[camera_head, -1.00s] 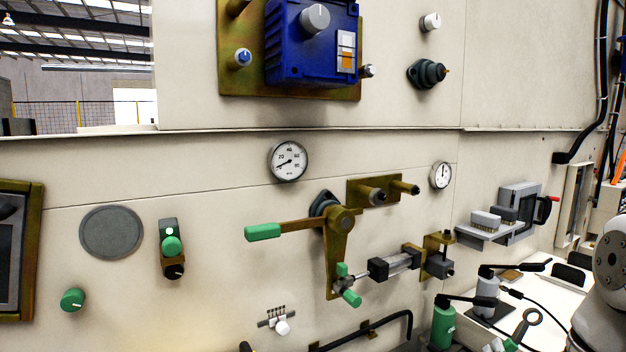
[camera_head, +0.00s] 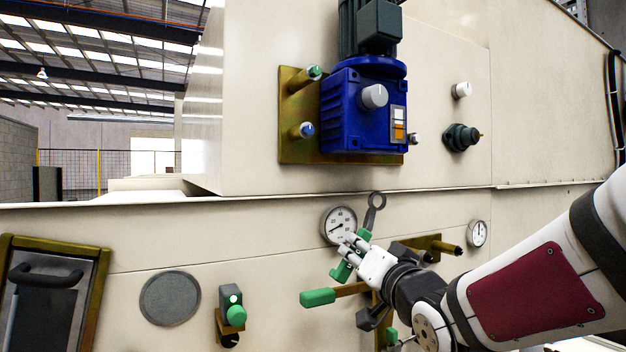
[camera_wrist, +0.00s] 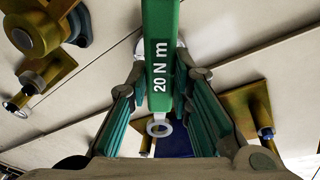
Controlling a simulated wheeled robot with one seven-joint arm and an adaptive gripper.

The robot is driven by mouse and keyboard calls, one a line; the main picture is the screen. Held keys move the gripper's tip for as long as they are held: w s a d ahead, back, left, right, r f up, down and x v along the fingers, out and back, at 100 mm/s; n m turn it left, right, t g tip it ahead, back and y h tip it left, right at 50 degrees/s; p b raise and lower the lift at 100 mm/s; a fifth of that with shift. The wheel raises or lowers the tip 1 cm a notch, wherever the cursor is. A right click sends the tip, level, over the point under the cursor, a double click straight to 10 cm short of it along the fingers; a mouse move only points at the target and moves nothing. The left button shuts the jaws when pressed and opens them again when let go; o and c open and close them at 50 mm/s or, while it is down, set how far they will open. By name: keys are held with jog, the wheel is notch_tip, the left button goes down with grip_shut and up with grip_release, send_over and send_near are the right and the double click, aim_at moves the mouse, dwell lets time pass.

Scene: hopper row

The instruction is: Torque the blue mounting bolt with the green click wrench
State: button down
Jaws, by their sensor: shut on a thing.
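The blue-tipped mounting bolt (camera_head: 306,130) sticks out of the brass plate (camera_head: 291,95), left of the blue gearbox motor (camera_head: 362,110). My gripper (camera_head: 352,246) is shut on the green click wrench (camera_head: 341,271), below and right of that bolt and apart from it. The wrench's grey ring (camera_head: 376,201) points up, in front of the panel, under the motor. In the wrist view the wrench (camera_wrist: 160,60) lies between my fingers, marked "20 N m", with its ring (camera_wrist: 159,128) beyond. My fingers hide part of the handle.
A green-tipped bolt (camera_head: 314,72) sits above the blue one. A silver-tipped bolt (camera_head: 414,138) is right of the motor. A gauge (camera_head: 339,225) and a green-handled lever (camera_head: 318,297) are close to my gripper. The panel left of the brass plate is clear.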

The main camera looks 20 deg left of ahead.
jog(key=s+a+r+n+g+y, duration=0.1)
jog(key=s+a+r, duration=0.1)
jog(key=s+r, duration=0.4)
jog(key=s+a+r+n+y, duration=0.1)
jog(key=s+a+r, duration=0.1)
jog(key=s+r, duration=0.5)
jog(key=shift+a+r+g, duration=0.2)
jog(key=shift+a+g, duration=0.2)
jog(key=shift+d, duration=0.1)
jog(key=w+d+n+g+y+b, duration=0.1)
jog(key=w+d+n+b, duration=0.2)
jog(key=w+n, duration=0.8)
jog(key=n+b, duration=0.1)
jog(key=n, duration=0.2)
jog(key=shift+w+d+y, duration=0.25)
jog(key=shift+d+y, duration=0.05)
jog(key=shift+y, duration=0.1)
jog(key=shift+p+x, duration=0.55)
jog(key=shift+x, duration=0.35)
dwell(2.2)
